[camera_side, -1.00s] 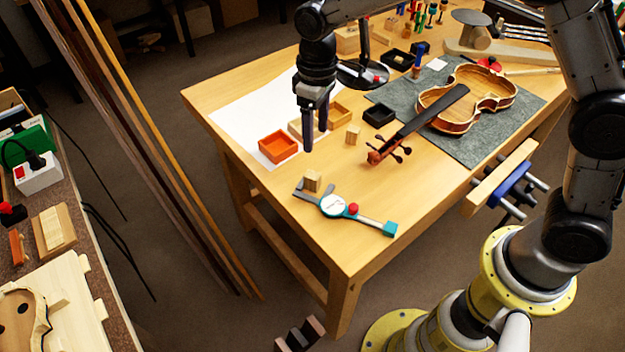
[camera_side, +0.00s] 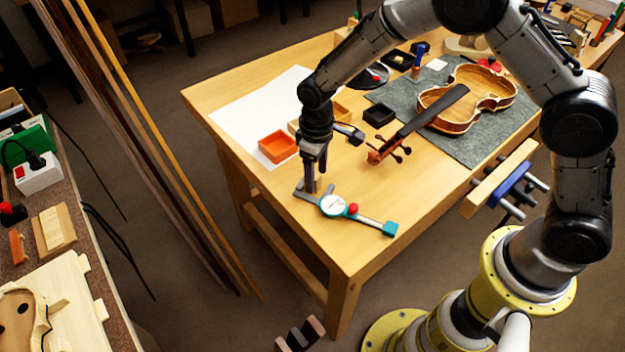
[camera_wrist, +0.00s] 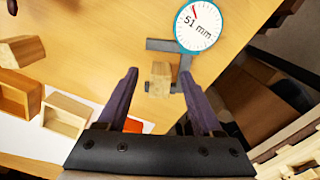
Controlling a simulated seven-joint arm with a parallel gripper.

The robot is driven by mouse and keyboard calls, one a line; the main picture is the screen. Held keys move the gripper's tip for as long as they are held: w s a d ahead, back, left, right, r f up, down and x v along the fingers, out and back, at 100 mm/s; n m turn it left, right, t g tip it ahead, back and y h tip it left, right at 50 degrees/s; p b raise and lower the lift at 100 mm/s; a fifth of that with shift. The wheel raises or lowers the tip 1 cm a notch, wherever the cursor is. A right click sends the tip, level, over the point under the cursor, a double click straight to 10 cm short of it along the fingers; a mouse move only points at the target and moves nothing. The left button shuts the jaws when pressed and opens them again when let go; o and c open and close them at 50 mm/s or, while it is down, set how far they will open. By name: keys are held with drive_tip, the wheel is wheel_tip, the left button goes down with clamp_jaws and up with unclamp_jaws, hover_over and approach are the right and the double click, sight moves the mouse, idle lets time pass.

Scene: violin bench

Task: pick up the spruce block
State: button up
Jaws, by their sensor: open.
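A small pale wooden block, which looks like the spruce block (camera_wrist: 160,72), stands by the jaws of a teal dial caliper (camera_side: 345,208). In the wrist view it lies between the two fingertips of my gripper (camera_wrist: 159,78), with a gap on each side. In the side view my gripper (camera_side: 315,180) points down over it, and the fingers hide most of the block. My gripper is open and empty. I cannot tell how far the fingertips are above the bench.
The caliper (camera_wrist: 196,28) is close beside the right finger. Another wooden block (camera_wrist: 21,51) and open trays are to the left, with an orange tray (camera_side: 278,145) on white paper. A violin (camera_side: 465,100) lies on a grey mat.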

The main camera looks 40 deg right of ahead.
drive_tip(key=shift+f, duration=0.8)
drive_tip(key=shift+c, duration=0.3)
clamp_jaws()
drive_tip(key=shift+r, duration=0.1)
